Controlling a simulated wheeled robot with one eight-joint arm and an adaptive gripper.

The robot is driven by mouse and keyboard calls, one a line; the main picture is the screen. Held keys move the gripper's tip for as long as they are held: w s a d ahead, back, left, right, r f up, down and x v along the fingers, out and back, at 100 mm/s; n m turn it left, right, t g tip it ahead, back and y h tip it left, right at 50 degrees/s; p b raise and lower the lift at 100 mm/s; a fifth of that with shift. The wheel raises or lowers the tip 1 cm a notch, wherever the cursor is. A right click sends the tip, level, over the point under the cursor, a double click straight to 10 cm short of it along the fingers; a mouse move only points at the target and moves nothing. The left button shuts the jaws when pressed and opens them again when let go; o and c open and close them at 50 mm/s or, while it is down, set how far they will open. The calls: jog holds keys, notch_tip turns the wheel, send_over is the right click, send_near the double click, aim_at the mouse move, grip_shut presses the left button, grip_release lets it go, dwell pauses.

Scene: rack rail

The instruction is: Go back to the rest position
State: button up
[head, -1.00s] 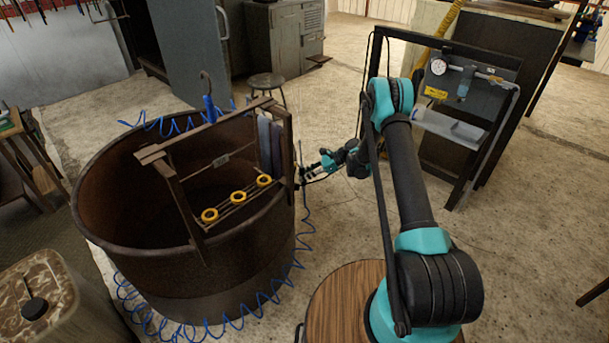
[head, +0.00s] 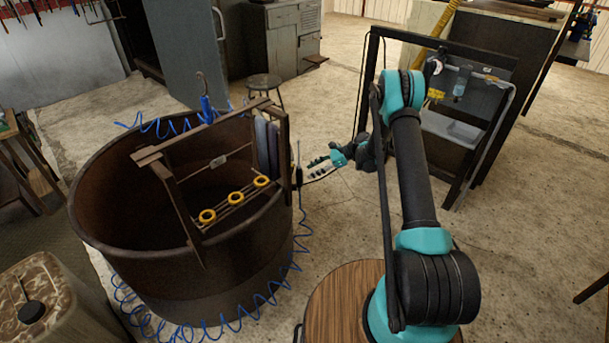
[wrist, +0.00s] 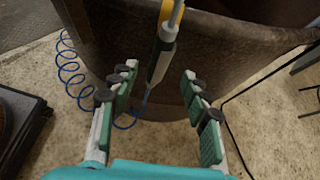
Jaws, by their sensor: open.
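My gripper (head: 318,168) is in the middle of the head view, just right of the large round rusty tub (head: 150,262). In the wrist view my gripper (wrist: 160,108) is open, its two green-padded fingers spread apart. A white and dark tool with a yellow band (wrist: 163,50) hangs against the tub's outer wall (wrist: 230,50), ahead of the fingers. It appears between them in the picture, and I cannot tell how far beyond the tips it is. Nothing is held.
A wooden rack frame (head: 170,185) with several yellow rings (head: 235,198) on rails stands over the tub. A coiled blue hose (head: 255,305) runs around the tub's base. A dark panel stand (head: 455,170) is at right, a stool (head: 264,82) behind. Floor between is open.

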jog(key=s+v, duration=0.1)
jog(key=v, duration=0.5)
jog(key=s+d+r+n+t+h, duration=0.1)
jog(key=s+d+r+n+h, duration=0.25)
jog(key=s+r, duration=0.4)
jog(key=s+d+r+n+t+h, duration=0.2)
jog(key=s+d+r+n, duration=0.3)
jog(key=r, duration=0.4)
jog(key=s+d+n+t+h, duration=0.1)
jog(key=s+d+n+h, duration=0.2)
jog(key=s, duration=1)
jog(key=s+d+n+t+h, duration=0.1)
jog(key=s+d+n+h, duration=0.2)
jog(key=s, duration=1)
jog(key=d+n, duration=0.2)
jog(key=d, duration=0.2)
jog(key=shift+d+r+t, duration=0.3)
jog(key=shift+w, duration=0.1)
